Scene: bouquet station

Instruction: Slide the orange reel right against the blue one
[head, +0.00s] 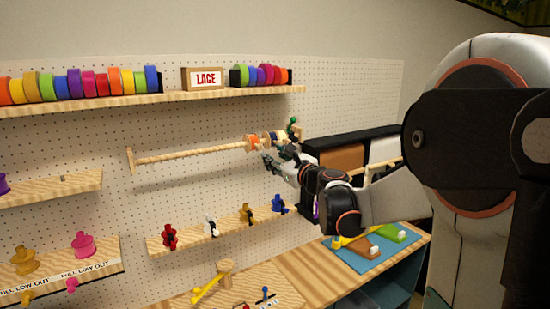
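A wooden rod (190,154) runs along the pegboard in the head view. Near its right end an orange reel (254,142) hangs on it. A dark blue reel (266,138) is just to the right of the orange one; both are small, and I cannot tell whether they touch. My gripper (270,161) is just below and in front of the reels, at the right part of the rod. Its fingers are small and dark here, so I cannot tell whether they are open or touch a reel. My wrist hides part of the rod's right end.
A shelf (200,97) with several coloured rolls and a LACE sign (205,79) is above the rod. A lower shelf (190,236) holds several small coloured spools. A black rack (345,139) stands right of the rod. The rod's left stretch is bare.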

